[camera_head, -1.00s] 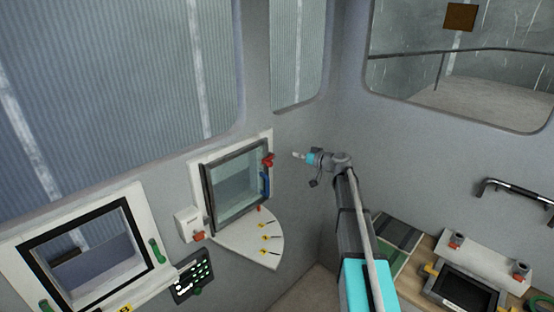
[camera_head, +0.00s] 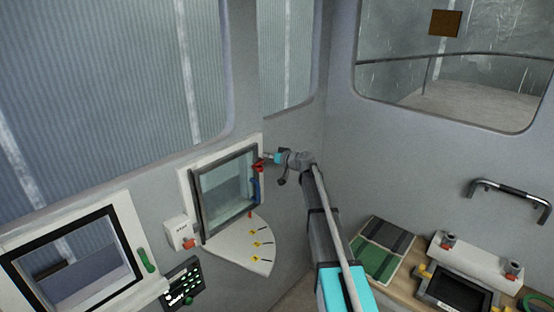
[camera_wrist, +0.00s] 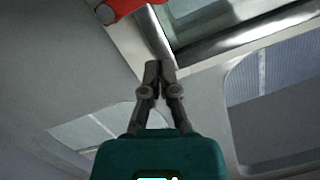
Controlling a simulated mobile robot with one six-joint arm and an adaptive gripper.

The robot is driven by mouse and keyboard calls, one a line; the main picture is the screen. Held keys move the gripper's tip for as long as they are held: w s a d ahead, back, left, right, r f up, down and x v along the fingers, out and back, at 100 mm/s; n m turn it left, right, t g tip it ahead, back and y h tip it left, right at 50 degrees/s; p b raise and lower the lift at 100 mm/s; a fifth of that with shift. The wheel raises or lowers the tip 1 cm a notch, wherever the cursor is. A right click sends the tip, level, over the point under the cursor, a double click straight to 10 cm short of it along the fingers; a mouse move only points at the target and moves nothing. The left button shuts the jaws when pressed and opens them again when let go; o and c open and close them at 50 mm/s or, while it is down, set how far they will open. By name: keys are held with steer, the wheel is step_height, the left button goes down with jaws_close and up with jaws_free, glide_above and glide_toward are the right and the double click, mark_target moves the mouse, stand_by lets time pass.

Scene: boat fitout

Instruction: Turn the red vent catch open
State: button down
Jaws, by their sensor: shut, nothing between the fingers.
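The red vent catch (camera_head: 258,166) sits at the upper right of the framed glass vent (camera_head: 228,185) in the head view. The vent has a dark frame in a white surround, with a blue handle (camera_head: 256,188) below the catch. A visible gap separates fingertips and catch in that view.
A quarter-round white plate (camera_head: 240,247) with yellow markers lies below the vent. A white box with a red part (camera_head: 181,235) is left of it. A second framed window (camera_head: 75,255) is further left. A counter with a dark screen (camera_head: 457,290) stands at lower right.

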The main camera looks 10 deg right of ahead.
steer(key=shift+s+a+f+b, duration=0.2)
steer(key=shift+f+b, duration=0.25)
steer(key=shift+f, duration=0.15)
steer(key=shift+s+a+f+b, duration=0.1)
steer(key=shift+a+f+b, duration=0.1)
steer(key=shift+f+b, duration=0.35)
steer(key=shift+s+a+f+b, duration=0.2)
steer(key=shift+f+b, duration=0.2)
steer(key=shift+f, duration=0.2)
